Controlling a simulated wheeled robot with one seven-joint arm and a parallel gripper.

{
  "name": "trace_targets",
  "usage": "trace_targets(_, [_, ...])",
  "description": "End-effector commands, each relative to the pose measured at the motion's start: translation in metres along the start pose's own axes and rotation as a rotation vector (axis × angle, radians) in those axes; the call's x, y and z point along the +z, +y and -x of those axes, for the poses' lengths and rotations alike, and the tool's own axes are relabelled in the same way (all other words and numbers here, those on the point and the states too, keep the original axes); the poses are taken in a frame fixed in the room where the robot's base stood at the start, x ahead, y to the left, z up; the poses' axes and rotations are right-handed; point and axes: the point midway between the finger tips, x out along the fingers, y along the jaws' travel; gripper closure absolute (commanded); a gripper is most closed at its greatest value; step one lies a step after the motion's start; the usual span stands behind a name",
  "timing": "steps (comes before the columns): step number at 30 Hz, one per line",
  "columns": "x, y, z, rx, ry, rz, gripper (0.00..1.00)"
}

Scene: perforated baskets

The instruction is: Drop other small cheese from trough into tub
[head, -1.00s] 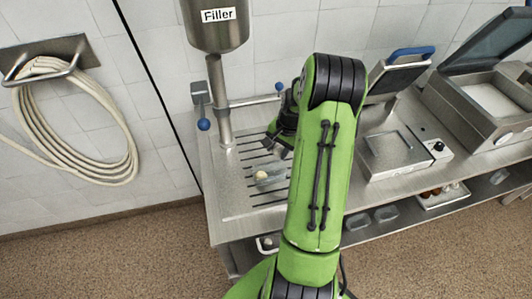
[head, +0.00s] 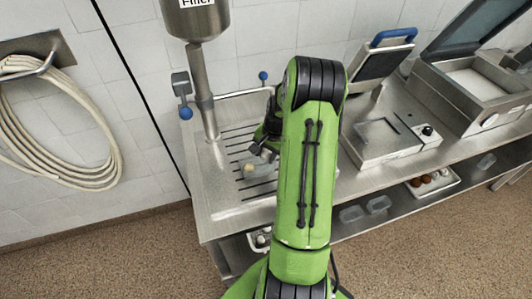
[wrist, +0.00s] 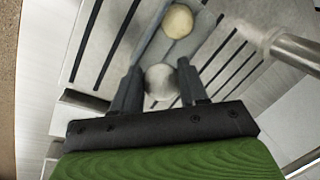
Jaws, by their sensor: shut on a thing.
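My gripper (wrist: 158,85) is shut on a small pale, round cheese (wrist: 160,83), which shows between its two fingers in the wrist view. A second small cheese (wrist: 178,21), cream-yellow and round, lies just beyond it. That second cheese also shows in the head view (head: 249,168). It appears to lie in a clear tub (head: 264,187) on the slotted steel worktop.
A steel filler (head: 197,20) on a post stands behind the slotted drain area (head: 235,140). A press with a blue handle (head: 385,140) is at the right. The lower shelf holds a tray with brown items (head: 432,183), clear containers (head: 352,213) and a trough with pale items (head: 260,240).

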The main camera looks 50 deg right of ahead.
Motion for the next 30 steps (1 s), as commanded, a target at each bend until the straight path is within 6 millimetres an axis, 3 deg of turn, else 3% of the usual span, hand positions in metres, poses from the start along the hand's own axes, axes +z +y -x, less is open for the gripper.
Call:
trace_targets(13, [0.0, -0.0002, 0.0005, 0.0, 0.0, 0.0, 0.86])
trace_targets(14, [0.0, -0.0002, 0.0005, 0.0, 0.0, 0.0, 0.55])
trace_targets(18, [0.0, -0.0002, 0.0005, 0.0, 0.0, 0.0, 0.34])
trace_targets(20, [0.0, -0.0002, 0.0005, 0.0, 0.0, 0.0, 0.27])
trace_targets(26, [0.0, -0.0001, 0.0004, 0.0, 0.0, 0.0, 0.26])
trace_targets(30, [0.0001, -0.0001, 0.0004, 0.0, 0.0, 0.0, 0.04])
